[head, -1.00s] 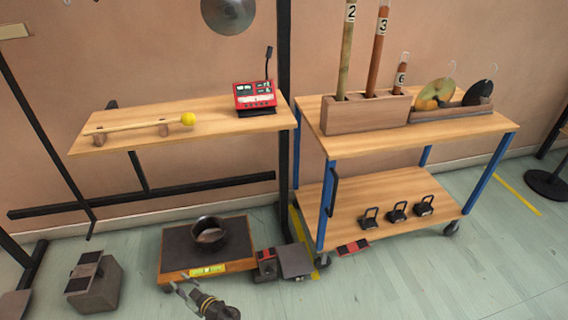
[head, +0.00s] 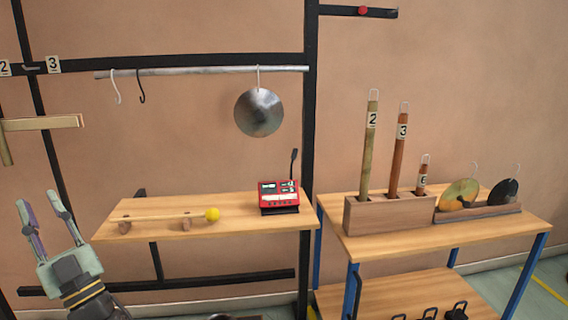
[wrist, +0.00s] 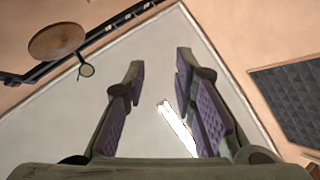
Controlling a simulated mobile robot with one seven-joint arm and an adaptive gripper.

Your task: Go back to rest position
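My gripper (head: 46,212) is at the lower left of the head view, pointing up, with its two fingers apart. Nothing is between them. In the wrist view my gripper (wrist: 157,75) is also open, its purple-padded fingers spread, with a pale ceiling and a bright light strip behind them. It is left of the wooden shelf (head: 260,215) and touches nothing that I can see.
A yellow-headed mallet (head: 212,214) and a red device (head: 279,195) are on the shelf. A metal disc (head: 258,112) hangs from a rail. A wooden block (head: 388,213) holding numbered tubes stands on the cart (head: 460,236) at right. A wooden bar (head: 40,123) is above my gripper.

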